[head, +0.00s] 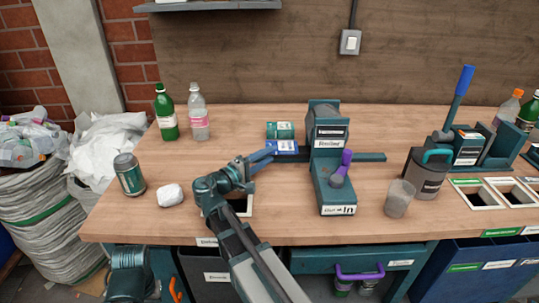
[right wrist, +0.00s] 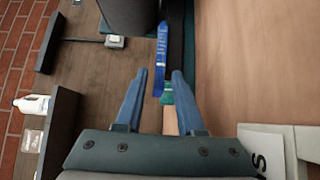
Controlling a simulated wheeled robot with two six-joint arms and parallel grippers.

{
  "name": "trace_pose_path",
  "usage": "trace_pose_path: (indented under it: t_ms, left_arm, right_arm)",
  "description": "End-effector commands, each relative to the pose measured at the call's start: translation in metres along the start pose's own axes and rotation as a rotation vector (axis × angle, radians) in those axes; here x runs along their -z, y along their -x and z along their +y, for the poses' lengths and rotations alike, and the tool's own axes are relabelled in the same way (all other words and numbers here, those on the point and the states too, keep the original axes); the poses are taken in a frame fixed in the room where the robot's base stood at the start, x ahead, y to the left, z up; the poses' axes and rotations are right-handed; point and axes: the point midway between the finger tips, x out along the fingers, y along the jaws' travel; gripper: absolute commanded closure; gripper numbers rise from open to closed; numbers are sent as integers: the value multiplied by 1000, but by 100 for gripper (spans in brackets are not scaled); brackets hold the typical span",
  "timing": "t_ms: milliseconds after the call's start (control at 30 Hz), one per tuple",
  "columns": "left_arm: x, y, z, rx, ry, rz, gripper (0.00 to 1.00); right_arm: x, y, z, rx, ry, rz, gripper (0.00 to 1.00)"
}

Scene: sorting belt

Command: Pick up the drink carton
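Two small box-shaped packs lie side by side on the table behind my right gripper: a green one with a white label (head: 280,130) and a blue one with a white label (head: 284,147). I cannot tell for sure which is the drink carton. My right gripper (head: 264,156) is just left of the blue pack, fingers pointing towards it. In the right wrist view the fingers (right wrist: 161,73) are apart with nothing clamped. A blue lettered strip (right wrist: 161,50) and a green patch (right wrist: 167,93) show between and beyond them.
A teal press-like machine (head: 327,150) with a purple handle stands right of the packs. A can (head: 129,174), a crumpled white lump (head: 170,195) and two bottles (head: 166,112) are at the left. A grey cup (head: 398,198) stands right.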

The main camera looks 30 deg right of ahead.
Motion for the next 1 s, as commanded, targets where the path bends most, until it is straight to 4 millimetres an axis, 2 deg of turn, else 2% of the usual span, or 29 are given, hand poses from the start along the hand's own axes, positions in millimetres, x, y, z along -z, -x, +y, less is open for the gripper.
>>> trace_pose_path:
  t_ms: [200,467,900,1000]
  left_arm:
    - [0,0,0,0,0,0,100]
    - [0,0,0,0,0,0,100]
    - [0,0,0,0,0,0,100]
    - [0,0,0,0,0,0,100]
  right_arm:
    - [0,-8,0,0,0,1,62]
    - [0,-8,0,0,0,1,62]
    - [0,-8,0,0,0,0,100]
    - [0,-8,0,0,0,0,100]
